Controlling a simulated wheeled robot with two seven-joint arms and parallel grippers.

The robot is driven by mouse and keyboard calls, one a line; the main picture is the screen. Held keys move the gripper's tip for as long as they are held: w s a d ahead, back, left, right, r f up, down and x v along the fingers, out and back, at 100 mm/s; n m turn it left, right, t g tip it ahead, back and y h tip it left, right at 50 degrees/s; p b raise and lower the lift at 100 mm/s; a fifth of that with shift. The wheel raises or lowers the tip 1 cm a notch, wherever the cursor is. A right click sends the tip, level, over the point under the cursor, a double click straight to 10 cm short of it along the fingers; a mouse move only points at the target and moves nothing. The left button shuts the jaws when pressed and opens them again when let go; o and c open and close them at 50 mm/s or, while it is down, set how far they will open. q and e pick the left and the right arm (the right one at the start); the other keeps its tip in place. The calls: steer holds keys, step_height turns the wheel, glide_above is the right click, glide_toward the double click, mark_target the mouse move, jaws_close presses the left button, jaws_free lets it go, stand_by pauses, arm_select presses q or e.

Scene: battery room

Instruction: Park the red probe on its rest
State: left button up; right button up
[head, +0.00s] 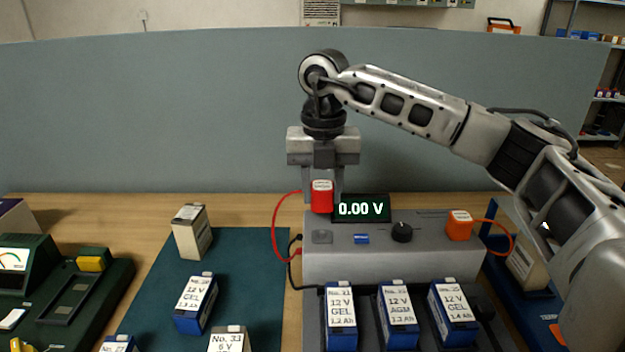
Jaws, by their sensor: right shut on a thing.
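The red probe (322,197) is a red block with a pale label on top and a red cable at its left. My right gripper (323,188) points down over the back left of the grey meter box (345,267) and is shut on the red probe. The probe is beside the left edge of the display (362,208), which reads 0.00 V. I cannot tell whether it touches the box top. A dark grey square pad (322,237), possibly a rest, lies on the box top in front of it. My left gripper is not in view.
An orange block (460,226) with an orange cable sits at the box's right, beside a black knob (402,232). Blue batteries (341,318) stand in front. More batteries stand on the green mat (255,275). A dark green instrument (75,295) is at left. A grey partition (180,120) stands behind.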

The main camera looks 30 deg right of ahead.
mark_target(322, 232)
steer(key=shift+s+f+b, duration=0.2)
steer(key=shift+f+b, duration=0.35)
steer(key=shift+f, duration=0.25)
step_height(322, 232, down, 3)
steer(key=shift+r+b, duration=0.1)
steer(key=shift+b, duration=0.95)
steer(key=shift+f+b, duration=0.35)
steer(key=shift+f, duration=0.15)
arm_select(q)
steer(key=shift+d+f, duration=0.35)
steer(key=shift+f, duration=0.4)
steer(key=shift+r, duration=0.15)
arm_select(e)
steer(key=shift+w, duration=0.1)
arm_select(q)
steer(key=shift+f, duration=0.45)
arm_select(e)
steer(key=shift+f, duration=0.6)
steer(key=o, duration=0.8)
